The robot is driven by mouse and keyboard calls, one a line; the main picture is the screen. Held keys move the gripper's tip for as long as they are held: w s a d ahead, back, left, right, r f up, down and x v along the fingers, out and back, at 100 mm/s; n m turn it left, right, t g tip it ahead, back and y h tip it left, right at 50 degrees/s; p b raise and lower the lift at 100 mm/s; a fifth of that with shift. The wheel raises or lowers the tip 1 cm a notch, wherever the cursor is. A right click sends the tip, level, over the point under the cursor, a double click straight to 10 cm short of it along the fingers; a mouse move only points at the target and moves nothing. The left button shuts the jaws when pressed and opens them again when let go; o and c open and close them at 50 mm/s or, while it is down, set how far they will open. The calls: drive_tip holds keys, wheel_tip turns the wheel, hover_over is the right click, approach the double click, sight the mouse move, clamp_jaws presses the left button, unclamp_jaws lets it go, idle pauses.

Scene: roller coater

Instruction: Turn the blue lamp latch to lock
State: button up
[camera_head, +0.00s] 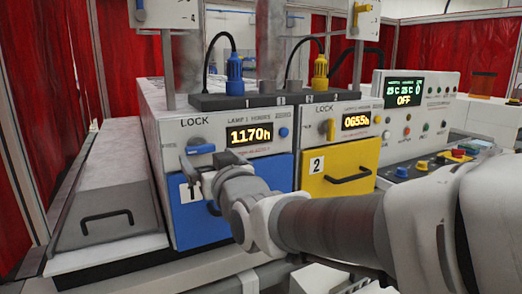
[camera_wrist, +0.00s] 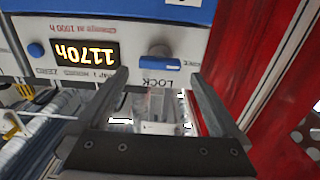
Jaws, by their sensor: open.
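The blue lamp latch (camera_head: 201,148) is on the white front panel of lamp 1, just below the word LOCK. Its bar lies roughly horizontal. In the wrist view, where the panel appears upside down, the blue latch (camera_wrist: 160,63) shows between and just beyond my fingertips. My gripper (camera_head: 203,163) is in front of the panel, slightly below the latch in the head view. In the wrist view my gripper (camera_wrist: 160,75) has its two fingers wide apart with nothing between them. I cannot tell the exact gap to the latch.
The blue drawer (camera_head: 190,222) is below the latch, partly hidden by my arm. The lamp 1 display (camera_head: 249,134) reads 1170h, with a blue knob (camera_head: 284,132) to its right. The yellow latch (camera_head: 331,129) of lamp 2 stands upright. A red curtain (camera_wrist: 262,60) is beside the machine.

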sight(202, 151)
drive_tip(key=shift+x, duration=2.05)
drive_tip(key=c, duration=1.2)
